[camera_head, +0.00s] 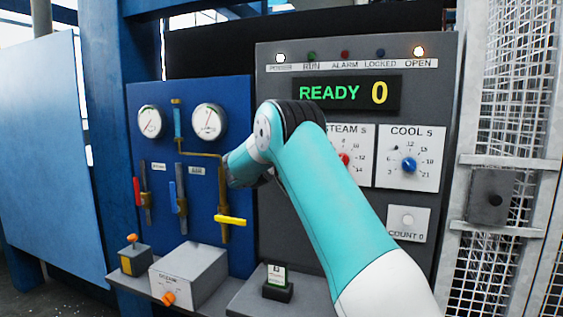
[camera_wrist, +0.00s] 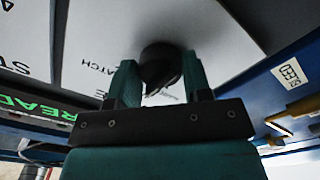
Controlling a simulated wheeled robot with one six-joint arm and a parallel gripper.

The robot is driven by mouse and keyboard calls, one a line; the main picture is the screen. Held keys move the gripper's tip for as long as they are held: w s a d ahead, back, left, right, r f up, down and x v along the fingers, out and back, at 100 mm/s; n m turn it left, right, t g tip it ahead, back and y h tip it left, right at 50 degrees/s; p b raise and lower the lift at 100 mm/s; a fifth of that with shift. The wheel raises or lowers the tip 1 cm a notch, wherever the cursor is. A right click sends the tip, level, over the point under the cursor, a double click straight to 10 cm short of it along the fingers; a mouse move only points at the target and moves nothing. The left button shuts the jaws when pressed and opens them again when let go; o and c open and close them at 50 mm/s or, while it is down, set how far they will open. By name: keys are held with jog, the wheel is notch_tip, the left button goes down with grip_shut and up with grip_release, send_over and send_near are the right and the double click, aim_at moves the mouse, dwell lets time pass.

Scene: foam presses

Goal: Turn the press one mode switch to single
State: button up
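In the wrist view a round black knob (camera_wrist: 160,56) stands on a white plate; the plate carries a printed label of which "ATCH" can be read. My gripper (camera_wrist: 160,74) has one finger on each side of this knob, with the fingertips close against its sides. Whether the fingers press on it or leave a thin gap cannot be seen. The word for single and the knob's pointer direction are not clear. In the head view my arm covers the mode switch and my gripper's fingers.
The grey control panel (camera_head: 448,110) has a display (camera_head: 345,94) reading READY 0, a lit OPEN lamp (camera_head: 418,51), a steam knob (camera_head: 344,159) and a blue cool knob (camera_head: 409,165). A blue panel with gauges (camera_head: 208,121) and a yellow-handled valve (camera_head: 230,220) stands left. A mesh fence (camera_head: 515,90) is at right.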

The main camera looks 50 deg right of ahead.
jog(key=o, duration=0.4)
jog(key=shift+a, duration=0.1)
jog(key=b+v, duration=0.7)
jog(key=v, duration=1)
jog(key=shift+s+b, duration=0.2)
jog(key=shift+b, duration=0.2)
jog(key=shift+a, duration=0.1)
jog(key=shift+f, duration=0.15)
